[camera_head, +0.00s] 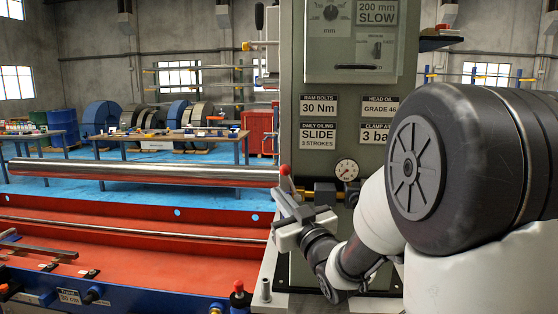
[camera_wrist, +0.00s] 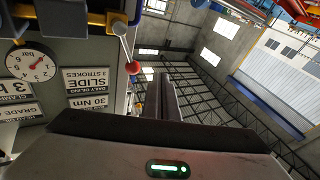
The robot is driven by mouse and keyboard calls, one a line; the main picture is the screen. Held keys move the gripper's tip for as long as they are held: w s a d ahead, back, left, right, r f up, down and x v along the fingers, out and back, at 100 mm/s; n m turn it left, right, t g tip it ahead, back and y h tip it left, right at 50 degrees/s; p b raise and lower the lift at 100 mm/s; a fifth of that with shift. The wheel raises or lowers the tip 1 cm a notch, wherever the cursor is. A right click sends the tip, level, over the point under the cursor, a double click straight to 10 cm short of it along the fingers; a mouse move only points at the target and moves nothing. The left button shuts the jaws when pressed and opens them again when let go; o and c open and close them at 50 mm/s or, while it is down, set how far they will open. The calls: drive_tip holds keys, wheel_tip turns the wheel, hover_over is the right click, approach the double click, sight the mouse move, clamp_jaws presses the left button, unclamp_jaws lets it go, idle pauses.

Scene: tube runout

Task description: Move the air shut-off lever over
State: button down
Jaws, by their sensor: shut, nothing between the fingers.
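The air shut-off lever (camera_head: 284,170) has a red ball knob on a thin metal rod, at the end of the brass air line on the grey machine panel. In the wrist view its red knob (camera_wrist: 133,68) hangs from the rod, as this view is upside down. My gripper (camera_head: 280,194) is just below and beside the knob in the head view, its fingers pointing up. In the wrist view the fingers (camera_wrist: 160,85) are shut with nothing between them, to the right of the knob. I cannot tell whether they touch the lever.
A pressure gauge (camera_head: 347,169) sits right of the lever, above the brass fittings (camera_head: 325,193). A long steel tube (camera_head: 150,173) lies left, above the red machine bed (camera_head: 130,240).

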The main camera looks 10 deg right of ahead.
sight(291, 182)
wheel_tip(291, 182, up, 4)
drive_tip(key=s+a+f+n+g+h+p, duration=0.15)
drive_tip(key=n+g+p, duration=0.35)
drive_tip(key=n, duration=1.3)
drive_tip(key=w+d+t+p, duration=0.1)
drive_tip(key=w+d+p, duration=0.1)
drive_tip(key=w, duration=0.7)
drive_tip(key=shift+d+r+p, duration=0.25)
drive_tip(key=shift+r+p, duration=0.1)
drive_tip(key=shift+p, duration=0.55)
